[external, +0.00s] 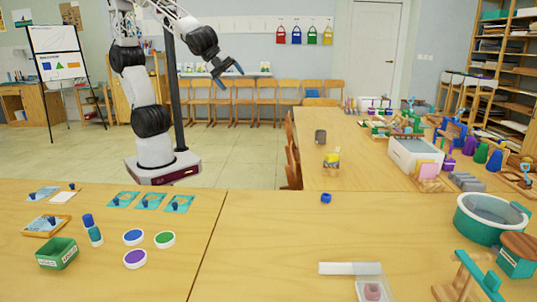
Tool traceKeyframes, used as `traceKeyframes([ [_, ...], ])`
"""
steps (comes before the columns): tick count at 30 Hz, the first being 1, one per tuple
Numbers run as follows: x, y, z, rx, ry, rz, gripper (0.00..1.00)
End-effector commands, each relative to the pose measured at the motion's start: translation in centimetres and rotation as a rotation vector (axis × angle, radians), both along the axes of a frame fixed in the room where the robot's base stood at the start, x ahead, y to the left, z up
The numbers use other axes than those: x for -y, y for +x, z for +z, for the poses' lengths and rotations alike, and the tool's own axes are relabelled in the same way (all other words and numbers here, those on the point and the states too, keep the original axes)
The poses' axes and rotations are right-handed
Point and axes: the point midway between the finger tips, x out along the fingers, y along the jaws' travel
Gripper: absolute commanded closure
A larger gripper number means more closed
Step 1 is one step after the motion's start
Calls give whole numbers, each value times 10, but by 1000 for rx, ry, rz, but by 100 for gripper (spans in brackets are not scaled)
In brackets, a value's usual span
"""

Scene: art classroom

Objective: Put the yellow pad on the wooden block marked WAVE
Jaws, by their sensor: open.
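My gripper (228,69) is raised in the air at the upper middle, well above and away from the tables. Its blue fingers are apart and nothing shows between them. A small yellow item (332,157) sits on the far right-hand table; it may be the yellow pad, but it is too small to be sure. No block with readable WAVE lettering shows, so I cannot tell which thing is the marked wooden block.
The near table (260,240) holds round coloured pads (134,237), a green box (57,253), a blue ring (326,198), a clear container (372,290) and a teal tub (486,222). A white bin (415,155) stands among clutter behind. The near table's middle is mostly bare.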

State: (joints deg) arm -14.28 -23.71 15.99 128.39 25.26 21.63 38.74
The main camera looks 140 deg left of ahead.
Motion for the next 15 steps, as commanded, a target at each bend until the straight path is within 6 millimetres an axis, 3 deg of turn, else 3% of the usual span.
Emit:
traceKeyframes([
  [1, 19, -19, 2, -6, -61, 52, 16],
  [9, 103, -125, -9, -102, -401, 379, 16],
  [15, 146, -190, -19, -195, -571, 564, 16],
])
